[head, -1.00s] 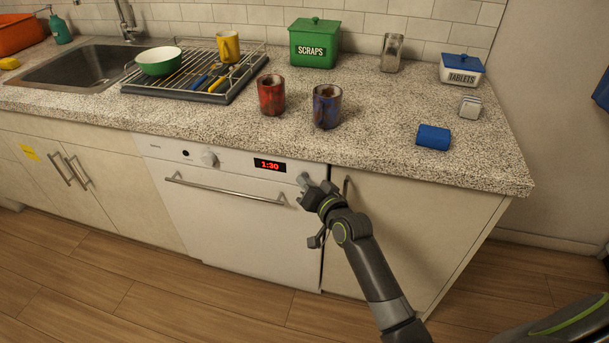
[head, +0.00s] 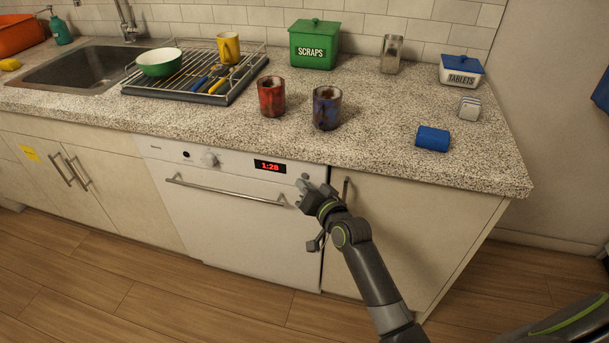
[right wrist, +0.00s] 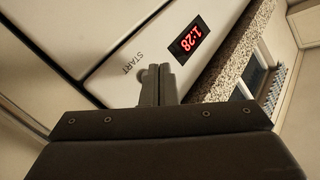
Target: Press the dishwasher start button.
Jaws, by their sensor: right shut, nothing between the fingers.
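The white dishwasher (head: 230,220) is built in under the counter, its door shut. Its red display (head: 270,167) reads 1:28; the display also shows in the right wrist view (right wrist: 188,38). The word START (right wrist: 133,62) is printed on the panel in the right wrist view. My right gripper (head: 304,182) is at the right end of the control panel, below and right of the display. In the right wrist view its fingers (right wrist: 158,72) are together and empty, with tips beside the START label. They hide the start button, and I cannot tell whether they touch it. My left gripper is not in view.
The dishwasher's bar handle (head: 225,189) and knob (head: 210,159) lie left of my gripper. A cabinet handle (head: 345,188) is close to its right.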

